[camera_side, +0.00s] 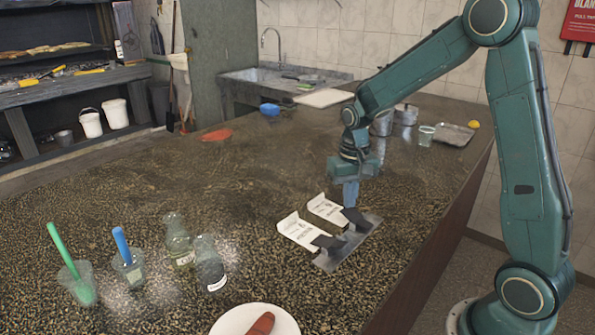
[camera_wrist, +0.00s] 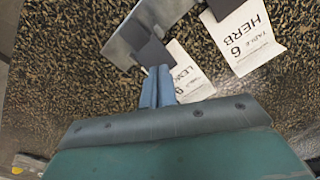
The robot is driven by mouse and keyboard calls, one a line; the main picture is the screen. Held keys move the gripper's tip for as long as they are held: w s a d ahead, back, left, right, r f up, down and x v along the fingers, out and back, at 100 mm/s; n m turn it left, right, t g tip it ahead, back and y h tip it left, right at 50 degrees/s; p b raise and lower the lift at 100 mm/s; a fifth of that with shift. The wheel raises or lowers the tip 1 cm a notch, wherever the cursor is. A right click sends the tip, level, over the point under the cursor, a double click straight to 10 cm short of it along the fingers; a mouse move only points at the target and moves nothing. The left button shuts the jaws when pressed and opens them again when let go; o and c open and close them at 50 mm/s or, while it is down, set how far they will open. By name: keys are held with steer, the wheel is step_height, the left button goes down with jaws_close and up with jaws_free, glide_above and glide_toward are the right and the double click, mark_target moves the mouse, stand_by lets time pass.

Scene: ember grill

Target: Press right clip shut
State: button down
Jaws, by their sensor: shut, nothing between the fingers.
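A flat grey metal plate (camera_side: 328,261) carries two dark clips near the counter's right edge. The right clip (camera_side: 357,219) is the farther one in the side view; the left clip (camera_side: 327,243) is nearer. Each clip has a white ticket beside it, the far ticket (camera_side: 325,208) and the near ticket (camera_side: 298,229). My gripper (camera_side: 351,203) points down with its fingers together and empty, just above the right clip. In the wrist view the fingertips (camera_wrist: 158,70) meet the edge of that clip (camera_wrist: 152,52), beside the "LEM…" ticket (camera_wrist: 184,72). Whether they touch is unclear.
Two glass bottles (camera_side: 208,265), cups with a green handle (camera_side: 61,250) and a blue handle (camera_side: 122,245), and a white plate (camera_side: 232,321) stand nearer the camera. Pots (camera_side: 382,123) and a tray (camera_side: 454,135) stand at the back.

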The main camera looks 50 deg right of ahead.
mark_target(349, 213)
steer(key=shift+f, duration=1.25)
steer(key=shift+r, duration=0.1)
stand_by(0.5)
steer(key=shift+r, duration=2.9)
steer(key=shift+r, duration=0.1)
steer(key=shift+s+a+r, duration=0.2)
steer(key=shift+a+r, duration=0.05)
steer(key=shift+r, duration=0.15)
steer(key=s+a+r+n+t, duration=0.2)
steer(key=s+a+r, duration=0.3)
steer(key=s, duration=0.5)
steer(key=s+a+r+n+t, duration=0.3)
steer(key=s+a+r+n, duration=0.1)
steer(key=s, duration=0.5)
steer(key=shift+s+a+r+t, duration=0.3)
steer(key=shift+s+a+r, duration=0.15)
steer(key=shift+r, duration=0.45)
